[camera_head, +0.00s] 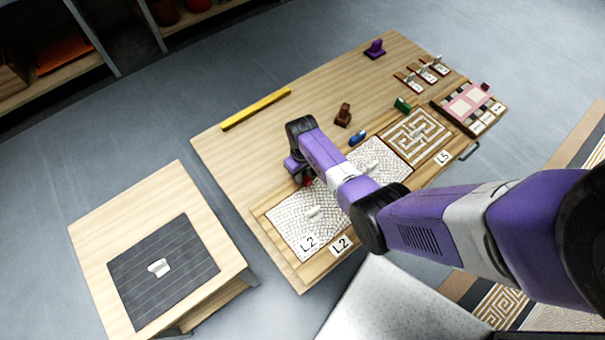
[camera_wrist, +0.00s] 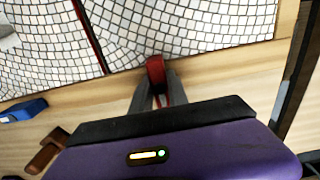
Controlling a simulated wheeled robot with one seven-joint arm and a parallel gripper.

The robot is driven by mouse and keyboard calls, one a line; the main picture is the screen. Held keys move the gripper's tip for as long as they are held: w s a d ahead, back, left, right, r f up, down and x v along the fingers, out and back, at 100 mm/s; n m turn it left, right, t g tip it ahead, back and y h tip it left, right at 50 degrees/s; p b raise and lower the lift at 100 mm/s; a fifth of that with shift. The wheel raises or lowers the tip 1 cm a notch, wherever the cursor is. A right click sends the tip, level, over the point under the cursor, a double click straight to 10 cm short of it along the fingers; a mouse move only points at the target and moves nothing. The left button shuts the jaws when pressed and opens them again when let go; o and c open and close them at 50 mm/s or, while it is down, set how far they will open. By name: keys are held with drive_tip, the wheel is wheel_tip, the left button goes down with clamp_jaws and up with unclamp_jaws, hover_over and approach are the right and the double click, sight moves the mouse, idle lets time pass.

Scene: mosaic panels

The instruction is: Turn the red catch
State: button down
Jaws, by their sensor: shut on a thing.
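The red catch (camera_wrist: 156,75) sits at the edge of the white mosaic panel in the wrist view. My gripper (camera_wrist: 158,92) is shut on it, with a grey finger on each side. In the head view a small red part of the catch (camera_head: 307,181) shows beside my wrist, and my arm hides the rest. The mosaic panel (camera_head: 290,228) with a white handle and an L2 label lies at the table's near left. A second mosaic panel (camera_head: 385,163) lies to its right, partly behind my arm. I cannot tell the catch's exact angle.
A blue piece (camera_head: 357,138), a brown piece (camera_head: 343,115) and a green piece (camera_head: 402,104) stand on the wooden table (camera_head: 240,160). A maze panel (camera_head: 420,135) is farther right. A yellow bar (camera_head: 256,109) lies near the far left edge. A lower side table (camera_head: 95,215) holds a dark panel.

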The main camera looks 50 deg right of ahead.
idle(0.4)
drive_tip(key=c, duration=1.3)
unclamp_jaws()
drive_tip(key=shift+r, duration=0.1)
wheel_tip(320, 180, up, 8)
drive_tip(key=shift+f+p, duration=0.2)
drive_tip(key=shift+p, duration=0.5)
